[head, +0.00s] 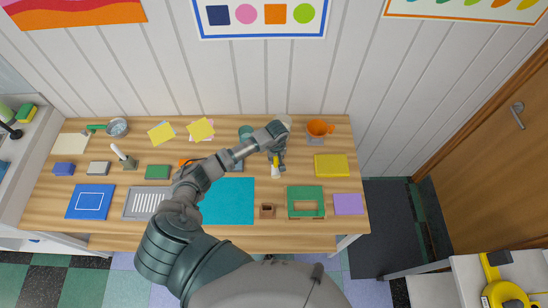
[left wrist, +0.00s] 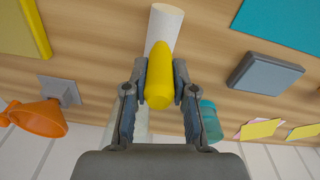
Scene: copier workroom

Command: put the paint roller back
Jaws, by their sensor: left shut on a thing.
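The paint roller, a white cylinder with a rounded yellow end (left wrist: 160,80), is between the fingers of my left gripper (left wrist: 160,72) in the left wrist view. The gripper is shut on the yellow part, and the white part sticks out beyond the fingertips. In the head view the roller (head: 275,171) shows small below my left gripper (head: 279,156), over the right half of the wooden table (head: 240,238). I cannot tell if its white end touches the table. My right gripper is not in view.
Near the roller are a teal mat (head: 228,205), a green frame (head: 305,190), a small brown block (head: 267,211), a yellow pad (head: 331,165) and an orange funnel (head: 320,128) on a grey base. A green-handled strainer (head: 117,127) stands far left. Bare wood shows between items.

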